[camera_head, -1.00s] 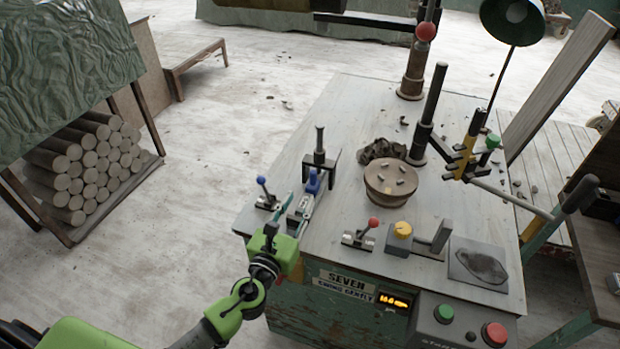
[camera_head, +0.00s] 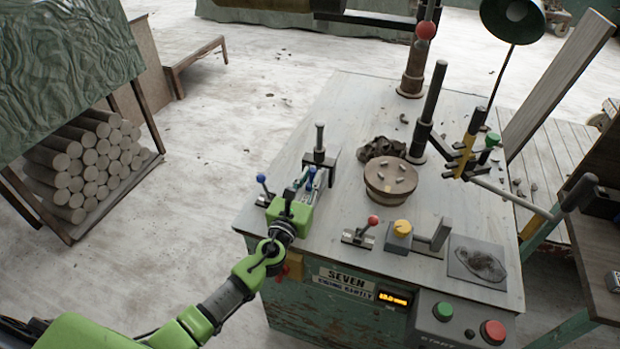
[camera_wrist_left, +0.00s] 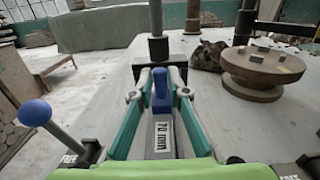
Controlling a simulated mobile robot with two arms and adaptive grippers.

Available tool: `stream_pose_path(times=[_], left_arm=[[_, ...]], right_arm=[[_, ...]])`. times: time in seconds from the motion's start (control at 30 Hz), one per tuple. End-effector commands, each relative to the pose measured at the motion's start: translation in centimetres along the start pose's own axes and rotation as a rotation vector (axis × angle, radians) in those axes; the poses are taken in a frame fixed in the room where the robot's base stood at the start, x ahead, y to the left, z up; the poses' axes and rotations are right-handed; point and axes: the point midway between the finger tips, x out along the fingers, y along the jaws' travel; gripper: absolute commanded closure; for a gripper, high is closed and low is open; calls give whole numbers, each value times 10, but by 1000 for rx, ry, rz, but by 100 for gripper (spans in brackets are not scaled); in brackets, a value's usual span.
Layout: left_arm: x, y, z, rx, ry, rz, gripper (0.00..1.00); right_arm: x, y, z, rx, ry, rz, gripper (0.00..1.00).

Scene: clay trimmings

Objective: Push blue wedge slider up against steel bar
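The blue wedge slider (camera_head: 312,174) stands on a grey block at the front left of the table. In the left wrist view its blue upright part (camera_wrist_left: 161,88) is above a "70 mm" label. My left gripper (camera_head: 305,180) reaches over it from the front. Its two teal fingers (camera_wrist_left: 159,88) straddle the blue part, with narrow gaps showing; contact at the tips is unclear. Just behind stands a dark steel bar with a post (camera_head: 319,157), also in the left wrist view (camera_wrist_left: 188,73). Whether slider and bar touch is hidden. My right gripper is out of view.
A blue-knobbed lever (camera_head: 262,181) stands left of my left gripper. A red-knobbed lever (camera_head: 372,222) and a round turntable (camera_head: 390,185) with clay bits are to the right. Bare tabletop (camera_head: 350,115) lies behind the post.

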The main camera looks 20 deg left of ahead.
Motion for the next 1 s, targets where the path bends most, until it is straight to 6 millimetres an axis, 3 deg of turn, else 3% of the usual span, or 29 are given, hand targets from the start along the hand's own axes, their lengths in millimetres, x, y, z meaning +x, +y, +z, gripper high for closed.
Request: stream_pose_path(times=[0.27, 0.5, 0.73, 0.8, 0.83, 1.0], left_arm=[[-3, 0, 0, 0, 1, 0, 100], [-27, 0, 0, 0, 2, 0, 100], [-28, 0, -1, 0, 2, 0, 100], [-28, 0, -1, 0, 2, 0, 74], [-28, 0, -1, 0, 2, 0, 70], [-27, 0, -1, 0, 1, 0, 70]], right_arm=[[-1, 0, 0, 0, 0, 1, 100], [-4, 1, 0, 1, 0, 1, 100], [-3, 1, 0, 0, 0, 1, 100], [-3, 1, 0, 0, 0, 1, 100], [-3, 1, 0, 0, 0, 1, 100], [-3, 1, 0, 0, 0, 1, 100]])
